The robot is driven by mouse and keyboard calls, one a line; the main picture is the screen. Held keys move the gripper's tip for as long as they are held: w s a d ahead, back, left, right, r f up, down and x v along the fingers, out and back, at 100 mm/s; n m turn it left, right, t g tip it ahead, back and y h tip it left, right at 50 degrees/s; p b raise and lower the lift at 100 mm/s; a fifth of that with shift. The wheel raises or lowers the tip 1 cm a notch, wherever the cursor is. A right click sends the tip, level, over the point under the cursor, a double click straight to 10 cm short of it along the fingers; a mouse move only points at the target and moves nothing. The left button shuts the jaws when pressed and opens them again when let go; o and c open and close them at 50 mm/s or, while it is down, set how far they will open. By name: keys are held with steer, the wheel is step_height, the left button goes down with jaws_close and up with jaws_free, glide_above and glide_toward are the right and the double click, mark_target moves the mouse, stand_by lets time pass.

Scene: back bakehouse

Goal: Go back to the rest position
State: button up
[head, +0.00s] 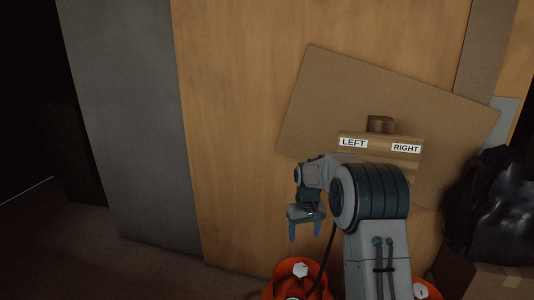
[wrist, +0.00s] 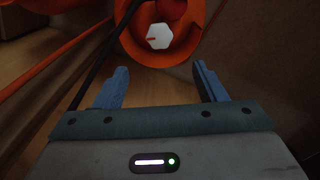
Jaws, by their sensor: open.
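My gripper (head: 305,231) hangs at the end of my bent arm in the head view, its blue fingers pointing down. In the wrist view my gripper (wrist: 160,85) has its two fingers spread wide with nothing between them. In the head view an orange container (head: 312,274) with a white piece (head: 300,269) stands below my gripper.
A second orange container (head: 424,290) is partly hidden by my arm. Behind stand a brown board (head: 330,90) and a wooden block with LEFT (head: 353,142) and RIGHT (head: 405,148) labels. A black bag (head: 492,210) sits on a cardboard box (head: 485,281) at right. Floor at left is clear.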

steer(key=s+r+m+t+p, duration=0.1)
steer(key=s+r+p, duration=0.6)
steer(key=s+r, duration=1.1)
steer(key=s+r+p, duration=0.2)
steer(key=s, duration=0.6)
steer(key=s+r+m+t+p, duration=0.1)
steer(key=s+r+p, duration=0.2)
steer(key=s, duration=0.6)
steer(key=shift+m+t, duration=0.3)
